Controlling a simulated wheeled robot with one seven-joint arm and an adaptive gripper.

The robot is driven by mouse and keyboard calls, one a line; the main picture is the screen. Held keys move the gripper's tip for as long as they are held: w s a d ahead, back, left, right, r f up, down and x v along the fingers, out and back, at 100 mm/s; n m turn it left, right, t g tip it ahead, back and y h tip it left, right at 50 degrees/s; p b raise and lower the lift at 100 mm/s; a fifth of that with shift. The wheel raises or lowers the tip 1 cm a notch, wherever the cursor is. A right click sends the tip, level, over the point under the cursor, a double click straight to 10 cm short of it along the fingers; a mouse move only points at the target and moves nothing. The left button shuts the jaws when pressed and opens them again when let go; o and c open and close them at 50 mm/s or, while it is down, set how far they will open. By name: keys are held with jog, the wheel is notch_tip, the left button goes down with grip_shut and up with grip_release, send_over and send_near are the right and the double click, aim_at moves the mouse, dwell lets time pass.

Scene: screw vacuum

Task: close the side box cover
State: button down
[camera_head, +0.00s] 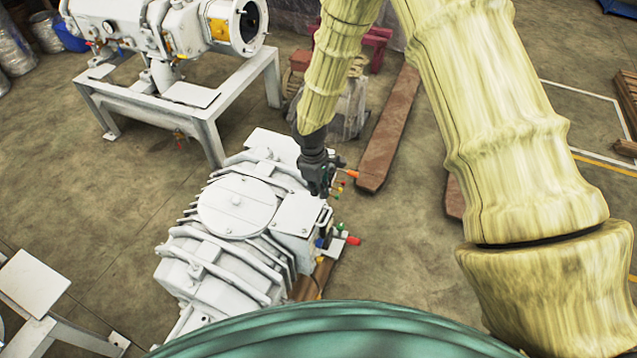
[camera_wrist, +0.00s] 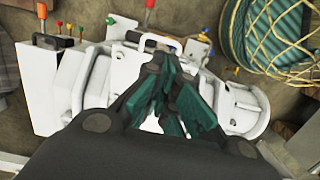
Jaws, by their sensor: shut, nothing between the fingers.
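The white screw vacuum pump (camera_head: 232,206) stands on the floor, with a round plate on top. At its right side is a square white plate, which looks like the side box cover (camera_head: 297,214), with a metal handle (camera_head: 326,217) on its outer edge. I cannot tell whether this cover is fully shut. My gripper (camera_head: 325,190) is just above the handle's end of the cover in the head view. In the wrist view my gripper (camera_wrist: 166,84) is shut and empty, with the handle (camera_wrist: 161,40) just beyond its fingertips. The fingers hide part of the white surface. Contact cannot be told.
Several coloured knobs (camera_head: 354,241) stick out beside the cover. Another white machine on a frame (camera_head: 200,110) stands behind at the left. A long brown beam (camera_head: 388,130) lies on the floor.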

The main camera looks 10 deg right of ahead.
notch_tip(320, 180, down, 9)
jog(key=p, duration=0.1)
jog(key=shift+s+d+p, duration=0.4)
jog(key=shift+d, duration=0.05)
jog(key=shift+f, duration=0.1)
jog(key=shift+f, duration=0.1)
